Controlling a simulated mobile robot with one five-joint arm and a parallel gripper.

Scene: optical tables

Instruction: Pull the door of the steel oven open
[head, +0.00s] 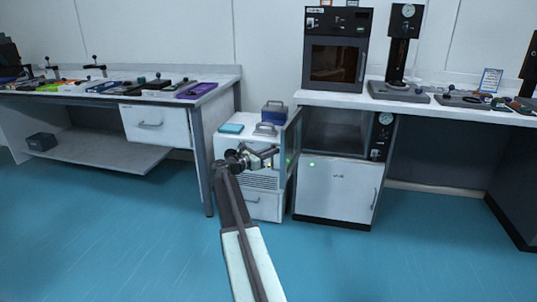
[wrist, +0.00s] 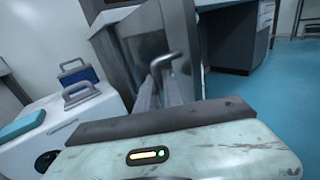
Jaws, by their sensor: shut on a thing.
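The steel oven (head: 338,131) is built into the cabinet under the right-hand bench, with its dark chamber showing. Its door (head: 293,140) stands swung out to the left of the opening, seen nearly edge-on. My gripper (head: 274,153) is at the door's outer side and shut on the handle.
A white cabinet (head: 253,178) carrying a blue box (head: 274,112) and a teal item stands left of the door, close to my gripper. A dark oven (head: 337,62) sits on the right bench (head: 330,99). The blue floor (head: 400,250) in front is clear.

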